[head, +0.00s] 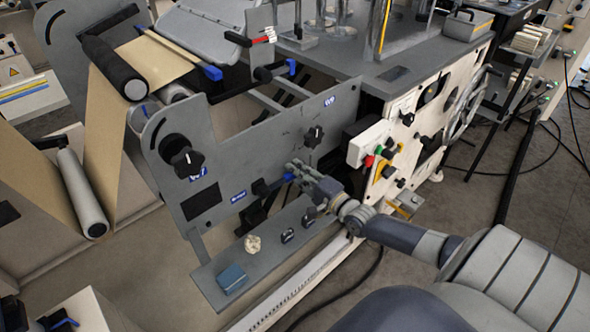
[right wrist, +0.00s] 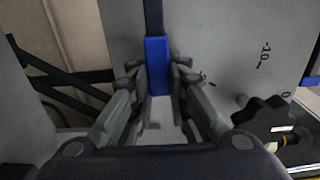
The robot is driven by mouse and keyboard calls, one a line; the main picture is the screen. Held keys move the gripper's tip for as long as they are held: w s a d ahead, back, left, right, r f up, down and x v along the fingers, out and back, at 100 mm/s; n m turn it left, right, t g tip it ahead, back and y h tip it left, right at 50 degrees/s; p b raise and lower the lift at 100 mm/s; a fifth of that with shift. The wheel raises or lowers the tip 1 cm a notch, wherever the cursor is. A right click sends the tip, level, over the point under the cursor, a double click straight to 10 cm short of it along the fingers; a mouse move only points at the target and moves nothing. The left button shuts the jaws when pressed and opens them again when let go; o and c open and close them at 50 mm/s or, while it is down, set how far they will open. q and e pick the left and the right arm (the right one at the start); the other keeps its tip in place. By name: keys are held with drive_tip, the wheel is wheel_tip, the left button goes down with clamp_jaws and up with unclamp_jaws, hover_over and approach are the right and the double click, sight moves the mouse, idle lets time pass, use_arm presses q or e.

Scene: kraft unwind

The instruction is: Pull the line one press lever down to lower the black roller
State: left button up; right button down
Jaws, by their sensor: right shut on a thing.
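My right gripper (head: 296,172) is at the front of the grey side plate (head: 262,150), with its fingers shut on the blue grip of a lever (head: 287,178). In the right wrist view the blue grip (right wrist: 157,65) stands between the two fingers (right wrist: 158,85), with the dark lever bar running up from it. The fingers partly hide the grip in the head view. A black roller (head: 113,68) lies at the upper left, beside the brown paper web (head: 152,62). Whether it touches the web's other roller is unclear. My left gripper is not in view.
Black knobs (head: 181,157) stick out of the side plate, and another knob (right wrist: 268,120) is close right of my gripper in the wrist view. A white control panel (head: 372,145) stands to the right.

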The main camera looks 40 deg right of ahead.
drive_tip(key=shift+f, duration=0.1)
drive_tip(key=c, duration=1.5)
unclamp_jaws()
drive_tip(key=shift+s, duration=0.1)
drive_tip(key=s, duration=0.8)
drive_tip(key=s+d, duration=0.1)
drive_tip(key=s, duration=0.2)
drive_tip(key=shift+s, duration=0.4)
drive_tip(key=shift+f, duration=0.15)
